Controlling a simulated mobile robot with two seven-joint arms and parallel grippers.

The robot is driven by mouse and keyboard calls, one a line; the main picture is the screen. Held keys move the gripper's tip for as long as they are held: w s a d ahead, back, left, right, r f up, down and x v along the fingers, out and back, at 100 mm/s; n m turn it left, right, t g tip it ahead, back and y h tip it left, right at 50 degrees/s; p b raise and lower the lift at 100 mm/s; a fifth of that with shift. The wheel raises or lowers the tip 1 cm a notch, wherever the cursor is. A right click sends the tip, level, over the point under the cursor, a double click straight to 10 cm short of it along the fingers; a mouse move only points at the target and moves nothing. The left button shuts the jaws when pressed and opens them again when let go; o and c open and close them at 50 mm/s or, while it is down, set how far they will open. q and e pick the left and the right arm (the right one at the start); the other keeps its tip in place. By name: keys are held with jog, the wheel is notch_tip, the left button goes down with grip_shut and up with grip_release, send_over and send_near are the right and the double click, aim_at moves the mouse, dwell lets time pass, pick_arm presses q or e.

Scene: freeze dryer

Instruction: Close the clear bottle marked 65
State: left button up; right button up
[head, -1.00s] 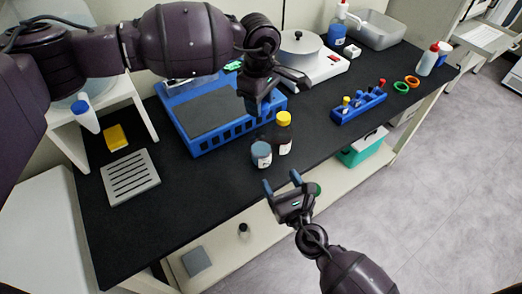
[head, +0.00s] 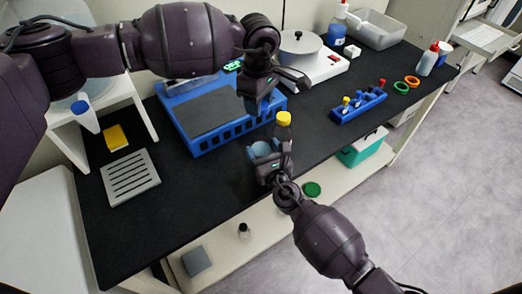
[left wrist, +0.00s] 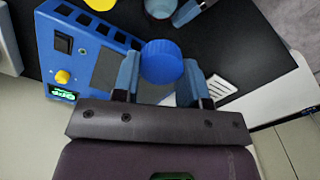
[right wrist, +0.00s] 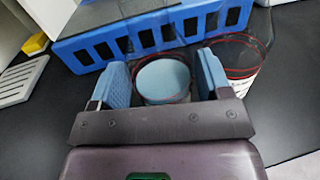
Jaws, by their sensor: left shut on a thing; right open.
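The clear bottle (head: 258,150) stands on the black bench, partly hidden by my right gripper (head: 266,160). In the right wrist view its round pale-blue top (right wrist: 163,80) lies between the two open fingers (right wrist: 163,82), with a gap on either side. No cap shows on it, and its marking cannot be read. My left gripper (head: 262,98) is higher, above the bench behind the bottle. In the left wrist view it is shut on a ribbed blue cap (left wrist: 162,62) between its fingertips (left wrist: 157,75).
A blue device (head: 205,145) is just behind. A blue rack (head: 358,107) with several small items stands to the right. A grey slotted plate (head: 130,178) lies at the left.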

jog(key=shift+w+a, duration=0.1)
jog(key=shift+w, duration=0.1)
jog(key=shift+c, duration=0.3)
jog(key=c, duration=0.9)
pick_arm(q)
jog(key=shift+f, duration=2.5)
pick_arm(e)
jog(key=shift+o, duration=0.2)
pick_arm(q)
jog(key=shift+f, duration=0.15)
jog(key=shift+f, duration=0.75)
jog(key=shift+f, duration=0.55)
